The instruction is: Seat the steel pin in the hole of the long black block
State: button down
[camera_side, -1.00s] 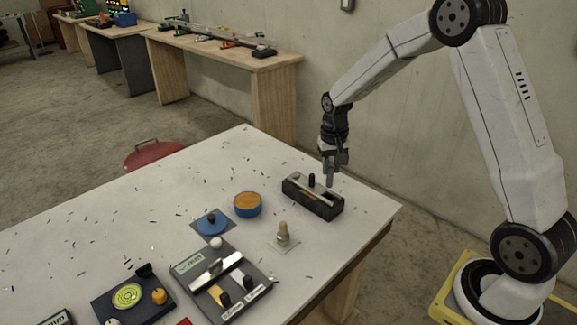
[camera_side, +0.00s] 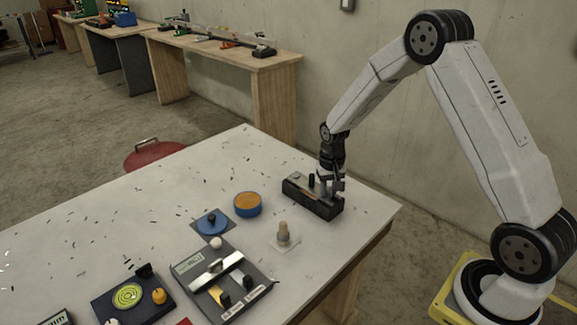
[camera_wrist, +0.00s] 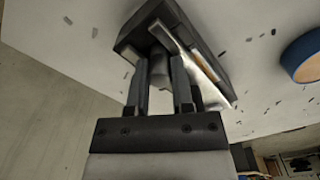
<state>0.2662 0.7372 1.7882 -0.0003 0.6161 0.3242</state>
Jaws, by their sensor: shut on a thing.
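The long black block (camera_side: 326,211) lies near the right edge of the white table, with a pale metal strip along its top and an upright black knob (camera_side: 311,181). In the wrist view the block (camera_wrist: 136,33) is at the top. My gripper (camera_side: 326,184) is down over the block's top, beside the knob, at the end nearer the arm. It is shut on the steel pin, a grey piece (camera_wrist: 159,72) between the fingers in the wrist view. The pin's lower end and the hole are hidden, so I cannot tell whether the pin is in the hole.
A blue round tin with an orange top (camera_side: 248,205) stands left of the block. A small peg on a pale plate (camera_side: 283,234) stands in front. Dark fixtures (camera_side: 221,283) fill the front left. Small black slivers litter the table.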

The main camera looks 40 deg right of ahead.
aim_at(329, 188)
jog(key=shift+s+f, duration=0.1)
jog(key=shift+f, duration=0.4)
jog(key=shift+f, duration=0.25)
jog(key=shift+c, duration=2.4)
grip_release()
jog(key=shift+s, duration=0.1)
jog(key=shift+r, duration=0.6)
notch_tip(329, 188, up, 12)
jog(key=shift+w+r, duration=0.15)
jog(key=shift+w, duration=0.05)
